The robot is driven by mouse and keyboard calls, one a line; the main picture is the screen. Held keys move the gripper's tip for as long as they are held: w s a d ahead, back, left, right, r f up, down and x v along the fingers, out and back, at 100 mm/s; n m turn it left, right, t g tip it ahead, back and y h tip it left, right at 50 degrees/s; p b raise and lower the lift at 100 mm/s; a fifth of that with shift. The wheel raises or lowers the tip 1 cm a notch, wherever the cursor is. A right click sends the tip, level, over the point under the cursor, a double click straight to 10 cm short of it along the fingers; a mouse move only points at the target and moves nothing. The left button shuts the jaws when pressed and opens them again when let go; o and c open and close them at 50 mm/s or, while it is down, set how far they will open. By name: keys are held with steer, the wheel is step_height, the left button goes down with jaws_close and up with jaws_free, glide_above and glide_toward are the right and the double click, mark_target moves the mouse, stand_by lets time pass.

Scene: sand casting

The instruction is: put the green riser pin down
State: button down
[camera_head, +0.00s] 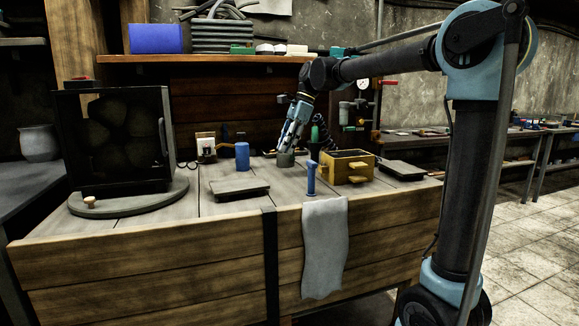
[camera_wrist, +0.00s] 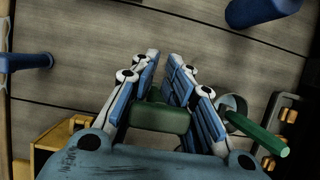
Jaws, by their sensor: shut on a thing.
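The green riser pin is between the two fingers of my gripper (camera_head: 287,150). In the wrist view it shows as a dark green, stubby body (camera_wrist: 160,116) with a finger pressed on each side. In the head view a short, dark grey-green cylinder (camera_head: 286,160) at the fingertips seems to be the same pin, upright and low at the bench top. I cannot tell whether its underside touches the wood. The fingers (camera_wrist: 165,80) hide part of it. The wooden bench (camera_head: 225,205) is below.
A yellow box (camera_head: 347,168) stands right of my gripper, with a blue pin (camera_head: 311,178) in front. A blue cylinder (camera_head: 242,156) stands left. A green-handled tool (camera_wrist: 258,134) is close beside the fingers. A dark flat plate (camera_head: 239,188) lies front left. Bare planks lie between them.

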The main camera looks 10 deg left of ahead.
steer(key=shift+f, duration=2.9)
steer(key=shift+f, duration=0.1)
steer(key=c, duration=1.1)
jaws_free()
steer(key=v, duration=1.2)
